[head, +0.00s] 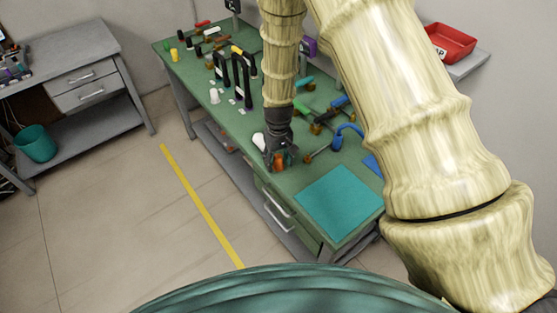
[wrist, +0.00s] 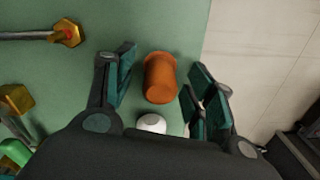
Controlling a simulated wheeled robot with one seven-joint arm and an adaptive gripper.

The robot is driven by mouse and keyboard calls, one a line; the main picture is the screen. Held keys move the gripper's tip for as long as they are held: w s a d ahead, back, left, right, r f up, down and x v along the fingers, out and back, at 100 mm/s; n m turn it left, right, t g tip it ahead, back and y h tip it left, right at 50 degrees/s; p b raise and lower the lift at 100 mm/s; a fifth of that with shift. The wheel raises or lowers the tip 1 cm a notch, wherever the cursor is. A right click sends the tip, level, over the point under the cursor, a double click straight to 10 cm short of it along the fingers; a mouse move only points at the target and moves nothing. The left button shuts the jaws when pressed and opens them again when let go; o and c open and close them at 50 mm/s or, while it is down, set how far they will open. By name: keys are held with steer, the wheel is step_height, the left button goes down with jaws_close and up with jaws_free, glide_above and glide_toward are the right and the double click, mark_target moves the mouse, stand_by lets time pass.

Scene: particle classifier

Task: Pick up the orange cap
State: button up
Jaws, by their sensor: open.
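The orange cap (wrist: 160,78) stands on the green workbench, near its edge, in the wrist view. My gripper (wrist: 160,82) is open, with one finger on each side of the cap and a gap to both. In the head view my gripper (head: 279,163) is low over the front part of the bench, and the orange cap (head: 279,158) shows partly between its fingers. I cannot tell how far the fingertips are above the bench top.
A white rounded object (wrist: 151,123) lies close to the cap, partly hidden by my gripper. A brass-ended tool (wrist: 66,33) lies to the left. The bench (head: 325,165) holds several tools and a teal mat (head: 338,203). Floor lies beyond the bench edge.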

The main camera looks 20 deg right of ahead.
steer(key=shift+w+f, duration=0.15)
steer(key=c, duration=1)
steer(key=shift+c, duration=0.2)
steer(key=shift+r+b, duration=0.5)
steer(key=shift+r, duration=0.25)
steer(key=shift+r+b, duration=0.45)
steer(key=shift+r, duration=0.4)
steer(key=s+a+r+b, duration=0.1)
steer(key=s+a+b, duration=0.1)
steer(key=s, duration=0.5)
steer(key=s+a+r+b, duration=0.1)
steer(key=s+a+b, duration=0.1)
steer(key=s, duration=0.6)
steer(key=shift+s+a, duration=0.2)
steer(key=shift+a, duration=0.15)
